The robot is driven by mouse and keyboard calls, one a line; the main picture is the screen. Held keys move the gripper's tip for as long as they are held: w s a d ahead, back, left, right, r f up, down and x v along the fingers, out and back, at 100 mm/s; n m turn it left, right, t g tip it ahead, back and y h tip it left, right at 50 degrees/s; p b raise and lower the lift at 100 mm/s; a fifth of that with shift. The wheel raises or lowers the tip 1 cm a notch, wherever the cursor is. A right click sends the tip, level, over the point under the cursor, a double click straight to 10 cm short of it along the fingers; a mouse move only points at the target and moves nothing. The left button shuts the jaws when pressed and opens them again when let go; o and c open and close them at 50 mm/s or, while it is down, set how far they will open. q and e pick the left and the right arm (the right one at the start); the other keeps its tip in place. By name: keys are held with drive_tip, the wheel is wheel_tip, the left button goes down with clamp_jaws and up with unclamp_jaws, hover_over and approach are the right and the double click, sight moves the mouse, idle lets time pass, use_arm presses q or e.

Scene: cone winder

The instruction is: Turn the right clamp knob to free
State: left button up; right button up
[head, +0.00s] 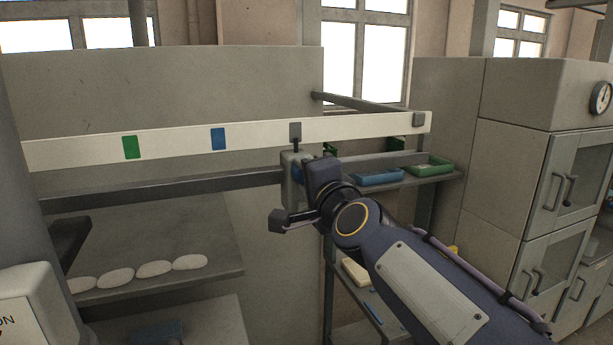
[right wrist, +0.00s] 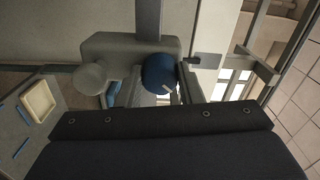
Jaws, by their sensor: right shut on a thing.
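The blue clamp knob (right wrist: 158,72) shows in the right wrist view, round with a pale mark on its face. It sits at the grey clamp block (right wrist: 110,48). My right gripper (right wrist: 160,88) is shut on the knob, one finger on each side. In the head view my right gripper (head: 305,178) reaches up to the clamp block (head: 289,162) below the white scale bar (head: 260,134) and hides most of the knob. A grey pointer (head: 295,132) stands above the block on the bar. My left gripper is not in view.
The bar carries a green mark (head: 129,147) and a blue mark (head: 218,139). A dark rail (head: 170,190) runs below it. Blue (head: 377,177) and green (head: 430,166) trays lie on a shelf to the right. White oval pieces (head: 154,269) lie on the left shelf.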

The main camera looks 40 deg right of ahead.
drive_tip(key=o, duration=1)
drive_tip(key=b+v, duration=0.2)
drive_tip(key=v, duration=0.5)
drive_tip(key=shift+s, duration=0.4)
drive_tip(key=s+a+f+n+g+y, duration=0.3)
drive_tip(key=f+n, duration=0.3)
drive_tip(key=f, duration=0.5)
drive_tip(key=s+a+f+n+g+y+b, duration=0.1)
drive_tip(key=s+a+f+n+g+y, duration=0.2)
drive_tip(key=f, duration=0.9)
drive_tip(key=s+a+f+n+g+y+b, duration=0.1)
drive_tip(key=s+a+f+n+g+y, duration=0.2)
drive_tip(key=f+n, duration=0.6)
drive_tip(key=shift+s+a+f+g, duration=0.45)
drive_tip(key=shift+s+a+f, duration=0.1)
drive_tip(key=shift+a, duration=0.2)
drive_tip(key=shift+s+a+f+g, duration=0.45)
drive_tip(key=shift+a+f, duration=0.15)
drive_tip(key=shift+a, duration=0.15)
drive_tip(key=shift+s+a+f+g, duration=0.45)
drive_tip(key=shift+a+f, duration=0.1)
drive_tip(key=shift+a, duration=0.15)
